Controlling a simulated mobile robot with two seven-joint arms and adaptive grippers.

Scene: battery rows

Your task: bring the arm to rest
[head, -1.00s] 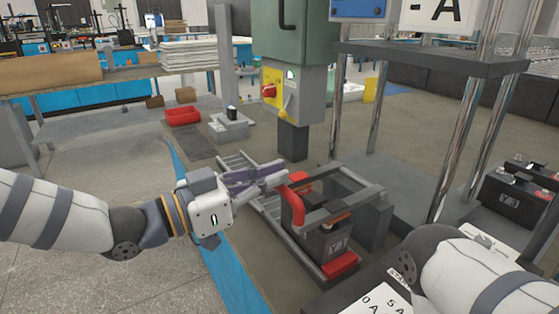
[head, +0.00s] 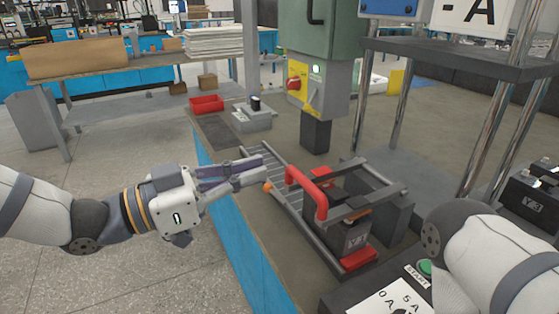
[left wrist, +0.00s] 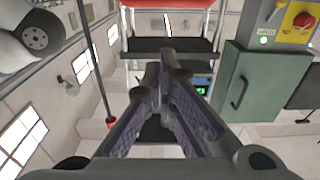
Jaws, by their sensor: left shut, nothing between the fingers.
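My left arm comes in from the left in the head view. Its gripper (head: 262,168) is shut and empty, with purple-lined fingers pointing right, just left of a battery cradle (head: 382,196) with a red handle (head: 308,190). A gap shows between the fingertips and the handle in the picture. In the left wrist view the gripper (left wrist: 160,65) has its fingers closed together at the tips with nothing between them. My right arm shows only as a white link at the lower right; its gripper is out of view.
A dark battery (head: 343,240) sits in the cradle. Behind it stand a yellow switch panel (head: 307,95) and a green cabinet (head: 318,28). A red bin (head: 207,104) lies at the bench's far end. Metal posts rise at right. Open floor lies left of the blue-sided bench.

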